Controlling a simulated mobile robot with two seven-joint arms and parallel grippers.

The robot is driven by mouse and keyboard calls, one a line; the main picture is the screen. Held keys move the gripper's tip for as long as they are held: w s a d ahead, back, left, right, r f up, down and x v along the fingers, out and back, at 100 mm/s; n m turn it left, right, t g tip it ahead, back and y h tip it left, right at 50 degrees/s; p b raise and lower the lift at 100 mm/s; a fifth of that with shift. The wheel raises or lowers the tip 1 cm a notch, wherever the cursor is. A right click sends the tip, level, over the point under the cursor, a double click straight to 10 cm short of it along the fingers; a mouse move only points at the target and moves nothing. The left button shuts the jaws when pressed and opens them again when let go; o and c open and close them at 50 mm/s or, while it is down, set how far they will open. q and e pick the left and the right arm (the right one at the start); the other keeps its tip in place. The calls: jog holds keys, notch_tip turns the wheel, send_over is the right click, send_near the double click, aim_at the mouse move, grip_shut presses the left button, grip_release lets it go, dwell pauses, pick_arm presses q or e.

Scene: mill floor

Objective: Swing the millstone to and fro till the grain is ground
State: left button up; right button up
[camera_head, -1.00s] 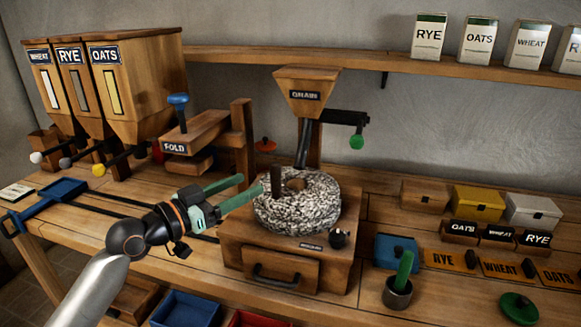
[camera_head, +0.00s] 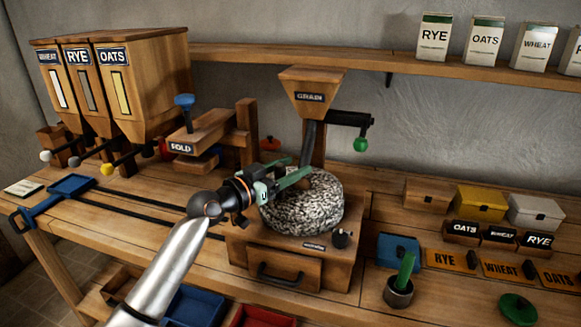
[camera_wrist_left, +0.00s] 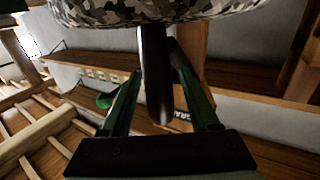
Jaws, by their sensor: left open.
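The speckled grey millstone (camera_head: 302,212) lies on the wooden mill body, under the grain hopper (camera_head: 309,92). My left gripper (camera_head: 292,180) is at the stone's left side, in front of part of it. In the left wrist view, the stone's underside or edge (camera_wrist_left: 150,8) fills the top. A dark upright handle (camera_wrist_left: 154,80) stands between the two green fingers, which are open around it. My right gripper is in neither view.
A drawer (camera_head: 284,268) is in the mill's front, with a black knob (camera_head: 342,238) above it. A hopper crank with a green knob (camera_head: 361,144) is at the back right. A fold press (camera_head: 195,137) stands behind left. A cup (camera_head: 398,292) stands on the right.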

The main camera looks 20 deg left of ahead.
pick_arm(q)
jog(key=shift+c, duration=0.3)
grip_shut()
dwell(1.1)
